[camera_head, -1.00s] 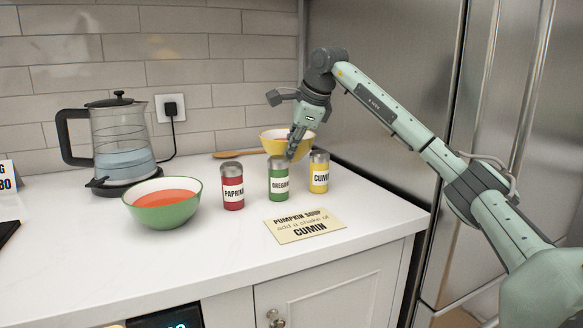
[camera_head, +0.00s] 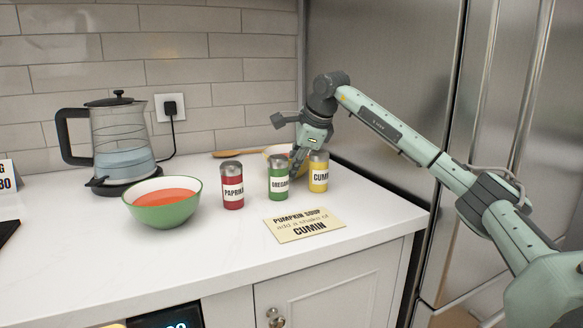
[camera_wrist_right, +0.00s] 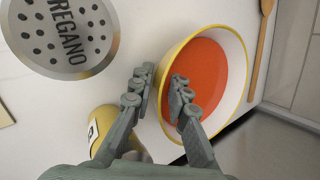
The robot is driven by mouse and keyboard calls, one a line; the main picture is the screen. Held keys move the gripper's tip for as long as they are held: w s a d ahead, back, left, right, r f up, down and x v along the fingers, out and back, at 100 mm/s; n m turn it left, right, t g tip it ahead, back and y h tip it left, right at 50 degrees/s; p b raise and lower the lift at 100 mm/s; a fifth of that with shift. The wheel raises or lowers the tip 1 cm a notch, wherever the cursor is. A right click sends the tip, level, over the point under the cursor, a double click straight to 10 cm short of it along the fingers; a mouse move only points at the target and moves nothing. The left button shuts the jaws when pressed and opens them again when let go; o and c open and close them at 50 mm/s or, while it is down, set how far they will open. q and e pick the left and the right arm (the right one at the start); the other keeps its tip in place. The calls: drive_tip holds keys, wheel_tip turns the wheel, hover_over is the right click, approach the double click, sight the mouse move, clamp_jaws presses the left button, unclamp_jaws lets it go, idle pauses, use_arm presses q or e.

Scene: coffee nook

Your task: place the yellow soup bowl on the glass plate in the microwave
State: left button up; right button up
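The yellow soup bowl (camera_head: 274,151) with orange soup is at the back of the counter, mostly hidden behind the spice jars and my right gripper (camera_head: 298,166). In the right wrist view the bowl (camera_wrist_right: 245,62) shows its yellow rim, white inside and soup. My right gripper (camera_wrist_right: 160,88) is open there. Its fingers appear on either side of the bowl's near rim, one over the soup and one outside, with a gap between them. I cannot tell whether either touches the bowl. My left gripper, the microwave inside and the glass plate are not seen.
Paprika (camera_head: 232,187), oregano (camera_head: 278,180) and cumin (camera_head: 318,174) jars stand close before the bowl. A wooden spoon (camera_head: 228,154) lies behind. A green soup bowl (camera_head: 165,212), kettle (camera_head: 122,140) and note card (camera_head: 304,225) are nearby. The fridge (camera_head: 390,80) bounds the right.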

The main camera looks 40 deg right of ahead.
drive_tip(key=shift+o, duration=0.8)
